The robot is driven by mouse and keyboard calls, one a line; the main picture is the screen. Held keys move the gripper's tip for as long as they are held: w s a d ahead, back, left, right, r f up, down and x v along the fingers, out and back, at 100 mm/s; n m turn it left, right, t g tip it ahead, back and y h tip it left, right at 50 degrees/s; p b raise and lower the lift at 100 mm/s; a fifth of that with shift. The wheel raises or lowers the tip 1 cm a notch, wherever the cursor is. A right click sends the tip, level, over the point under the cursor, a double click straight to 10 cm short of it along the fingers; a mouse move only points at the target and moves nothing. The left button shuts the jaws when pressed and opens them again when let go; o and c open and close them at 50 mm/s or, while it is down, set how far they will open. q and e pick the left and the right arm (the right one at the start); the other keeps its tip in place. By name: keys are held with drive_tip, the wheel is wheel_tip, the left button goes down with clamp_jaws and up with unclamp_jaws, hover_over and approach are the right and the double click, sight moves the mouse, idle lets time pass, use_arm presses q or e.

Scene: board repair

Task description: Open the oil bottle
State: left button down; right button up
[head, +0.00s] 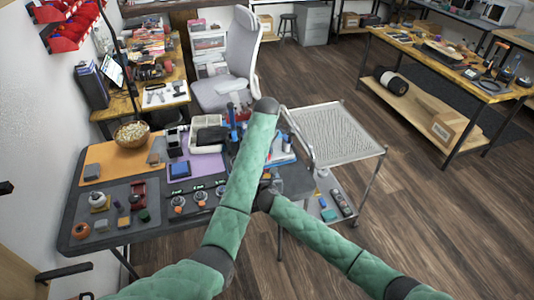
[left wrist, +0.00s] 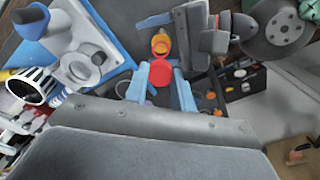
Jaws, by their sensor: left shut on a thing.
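In the left wrist view the light blue fingers of my left gripper (left wrist: 160,80) are shut on a round red cap (left wrist: 161,73), one finger on each side. It looks like the cap of the oil bottle, but I cannot make out the bottle's body. An orange-yellow piece (left wrist: 160,44) shows just beyond the cap; I cannot tell whether it belongs to the bottle. In the head view my left arm reaches over the workbench and hides the area around its gripper. My right gripper is not seen; only its arm shows.
The dark workbench (head: 68,228) carries a wooden bowl (head: 131,133), a purple mat (head: 207,164) and several small parts and tools. A metal cart (head: 345,130) stands right of it. A grey office chair (head: 243,50) is behind.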

use_arm(q)
wheel_tip(320, 180, down, 2)
drive_tip(key=shift+f+b, duration=0.2)
drive_tip(key=shift+b, duration=0.9)
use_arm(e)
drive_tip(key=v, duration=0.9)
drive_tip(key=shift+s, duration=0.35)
use_arm(q)
drive_tip(key=shift+f, duration=0.1)
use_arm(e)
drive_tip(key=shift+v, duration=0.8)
